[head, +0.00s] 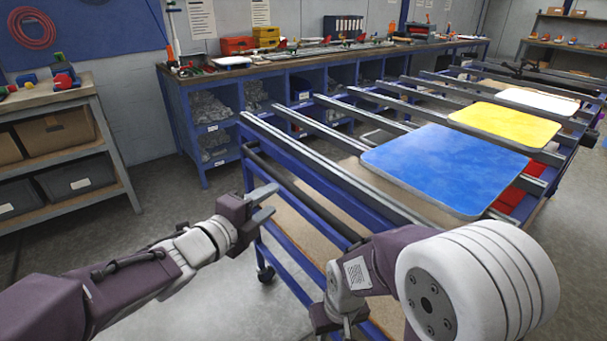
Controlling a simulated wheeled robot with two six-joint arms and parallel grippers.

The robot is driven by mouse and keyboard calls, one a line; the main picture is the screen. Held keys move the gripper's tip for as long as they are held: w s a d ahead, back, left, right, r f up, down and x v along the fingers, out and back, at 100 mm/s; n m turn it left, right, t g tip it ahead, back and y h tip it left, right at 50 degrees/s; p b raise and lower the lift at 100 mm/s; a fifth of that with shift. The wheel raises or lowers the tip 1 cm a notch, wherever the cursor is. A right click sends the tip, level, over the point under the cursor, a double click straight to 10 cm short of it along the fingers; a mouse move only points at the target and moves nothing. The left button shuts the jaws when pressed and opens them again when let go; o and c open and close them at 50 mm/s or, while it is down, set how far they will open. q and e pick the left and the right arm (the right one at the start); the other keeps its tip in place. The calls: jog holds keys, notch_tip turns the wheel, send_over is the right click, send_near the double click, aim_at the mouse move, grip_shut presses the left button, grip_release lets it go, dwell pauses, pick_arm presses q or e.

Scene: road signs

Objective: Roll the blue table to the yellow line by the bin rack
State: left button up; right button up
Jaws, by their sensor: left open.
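The blue table (311,173) is a wheeled frame with grey rails across its top, standing at the centre and right. A dark push bar (305,197) runs along its near left side. A caster shows under its near left corner. My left gripper (273,201) is open and empty, beside the near left end of the table, close to the bar; I cannot tell whether it touches. My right gripper (340,317) is low at the table's near side, pointing down; its fingers are mostly hidden. No yellow line shows on the floor.
Blue, yellow (505,122) and white sign panels lie on the rails. A shelf (62,147) with brown and dark bins stands at the left. A long workbench (190,130) with blue cubbies runs behind the table. Grey floor (165,205) between shelf and table is clear.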

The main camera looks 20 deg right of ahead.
aim_at(287, 188)
pick_arm(q)
jog(key=b+x, duration=0.1)
jog(key=x, duration=0.8)
jog(key=shift+r, duration=0.15)
grip_shut()
dwell(1.2)
